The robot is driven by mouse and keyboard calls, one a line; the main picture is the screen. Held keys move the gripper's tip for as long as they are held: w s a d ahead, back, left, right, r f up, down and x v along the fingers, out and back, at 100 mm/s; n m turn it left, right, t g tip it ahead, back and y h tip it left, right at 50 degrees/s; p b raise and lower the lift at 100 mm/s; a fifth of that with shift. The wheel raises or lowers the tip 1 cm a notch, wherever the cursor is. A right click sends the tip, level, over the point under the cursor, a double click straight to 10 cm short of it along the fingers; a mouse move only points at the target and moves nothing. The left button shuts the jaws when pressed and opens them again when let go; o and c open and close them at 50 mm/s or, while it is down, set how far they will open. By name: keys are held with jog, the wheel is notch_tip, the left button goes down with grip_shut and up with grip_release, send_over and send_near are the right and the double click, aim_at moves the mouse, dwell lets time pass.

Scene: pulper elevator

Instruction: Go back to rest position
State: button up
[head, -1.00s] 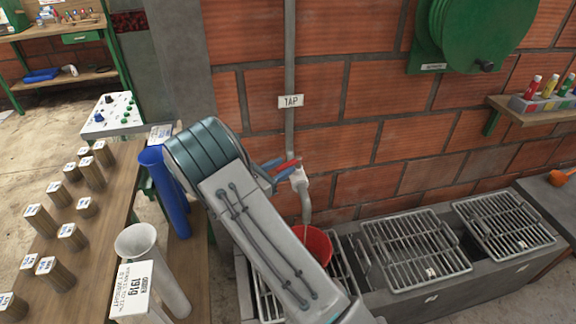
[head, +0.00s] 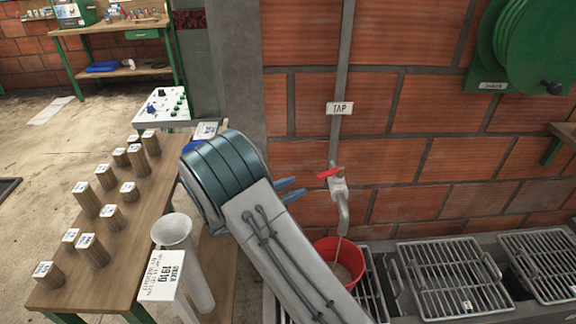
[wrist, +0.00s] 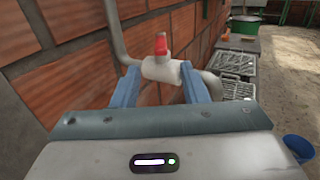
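My gripper (head: 290,188) is in front of the brick wall, left of the tap (head: 337,187). Its two blue fingers are apart with nothing held between them. In the wrist view my gripper (wrist: 160,88) shows open, with the white tap body (wrist: 162,69) and its red handle (wrist: 161,43) seen beyond and between the fingers. In the head view the red handle (head: 328,173) has a visible gap from the fingers. A red bucket (head: 351,275) stands under the spout, partly hidden by my arm. A thin stream seems to run from the spout into it.
A wooden table (head: 130,225) with several labelled wooden cylinders stands at left. A grey funnel tube (head: 172,232) and a white labelled box (head: 163,276) are close to my arm. Metal grates (head: 452,275) lie right of the bucket. A green hose reel (head: 520,45) hangs on the wall.

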jog(key=s+d+r+m+g+y, duration=0.3)
jog(key=s+d+m+g, duration=0.1)
jog(key=s+d+m, duration=0.25)
jog(key=s+d+r+m+g+y, duration=0.4)
jog(key=s+d+m+g, duration=0.15)
jog(key=s, duration=0.25)
jog(key=s+a+r+m+t+y, duration=0.1)
jog(key=s+r+m+t+y, duration=0.1)
jog(key=s+m+y, duration=0.2)
jog(key=s+a+r+m+t+y, duration=0.2)
jog(key=s+m+y, duration=0.3)
jog(key=s+m, duration=0.2)
jog(key=shift+s+a+r, duration=0.25)
jog(key=shift+s+a, duration=0.05)
jog(key=shift+s, duration=0.6)
dwell(4.5)
